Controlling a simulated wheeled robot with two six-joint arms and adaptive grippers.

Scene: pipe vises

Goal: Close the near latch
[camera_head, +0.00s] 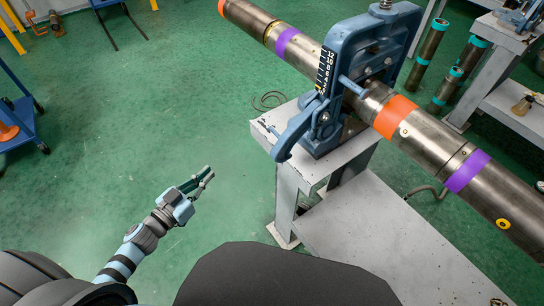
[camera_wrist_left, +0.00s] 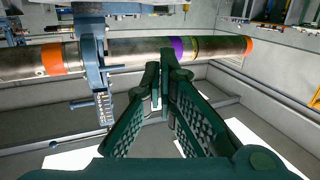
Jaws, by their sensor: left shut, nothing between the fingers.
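A blue pipe vise (camera_head: 362,62) stands on a grey metal stand and surrounds a steel pipe (camera_head: 438,139) with orange and purple bands. The near latch, a blue lever (camera_head: 292,130), sticks out from the vise's near side and slopes down to the left. My left gripper (camera_head: 210,174) is shut and empty over open floor, left of the stand and apart from the latch. In the left wrist view its fingers (camera_wrist_left: 165,75) point towards the pipe (camera_wrist_left: 140,50), with the vise (camera_wrist_left: 92,50) to their left. My right gripper is not in view.
The stand's top (camera_head: 268,128) and lower grey platform (camera_head: 385,240) lie right of my left arm. More pipes (camera_head: 428,52) stand upright at the back right beside another stand (camera_head: 500,35). A blue cart (camera_head: 20,115) is at the left edge. Green floor between is clear.

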